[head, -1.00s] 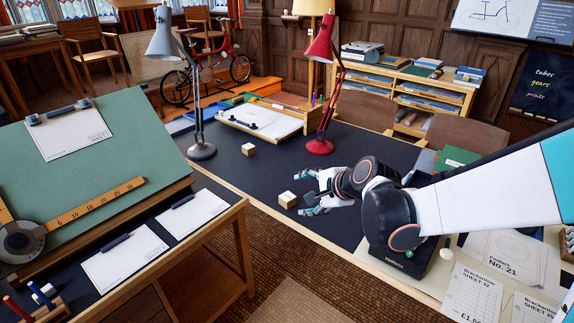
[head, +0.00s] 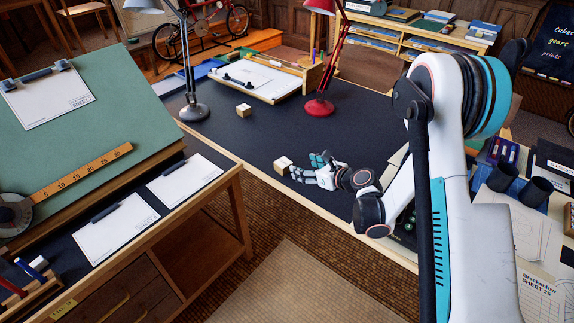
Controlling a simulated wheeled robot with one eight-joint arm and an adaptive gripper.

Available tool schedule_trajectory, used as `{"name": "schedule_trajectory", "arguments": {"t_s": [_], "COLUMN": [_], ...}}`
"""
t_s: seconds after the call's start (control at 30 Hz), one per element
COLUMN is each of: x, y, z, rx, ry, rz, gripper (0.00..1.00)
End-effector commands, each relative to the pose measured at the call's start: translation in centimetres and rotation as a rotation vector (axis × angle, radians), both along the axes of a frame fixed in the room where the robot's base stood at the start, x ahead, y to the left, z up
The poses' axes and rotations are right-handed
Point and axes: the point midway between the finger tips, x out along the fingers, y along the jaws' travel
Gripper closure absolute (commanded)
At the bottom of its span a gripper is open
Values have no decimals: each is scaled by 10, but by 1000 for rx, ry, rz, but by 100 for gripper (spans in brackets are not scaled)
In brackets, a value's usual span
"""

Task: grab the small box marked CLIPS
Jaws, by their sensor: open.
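Two small pale wooden boxes sit on the dark desk top (head: 258,138) in the head view. The nearer box (head: 284,165) is close to the desk's front edge. The farther box (head: 244,110) stands behind it, between the two lamps. No marking is readable on either, so I cannot tell which is CLIPS. My gripper (head: 305,165) is open, low over the desk just right of the nearer box, fingers pointing left at it. Whether a finger touches the box cannot be told. Nothing is held.
A grey lamp (head: 194,110) and a red lamp (head: 319,106) stand behind the boxes, with a drawing board (head: 261,80) between them. A tilted green board (head: 95,130) is at the left. Dark cups (head: 536,191) and papers are at the right. The desk's middle is clear.

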Motion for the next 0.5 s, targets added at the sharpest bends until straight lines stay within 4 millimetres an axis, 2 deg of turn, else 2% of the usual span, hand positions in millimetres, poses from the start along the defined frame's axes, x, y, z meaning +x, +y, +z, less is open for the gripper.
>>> {"name": "schedule_trajectory", "arguments": {"t_s": [0.3, 0.5], "x": [37, 53], "y": [35, 49], "z": [-24, -32], "rx": [-1, -3], "ry": [-1, -1], "rz": [3, 1], "gripper": [33, 33]}}
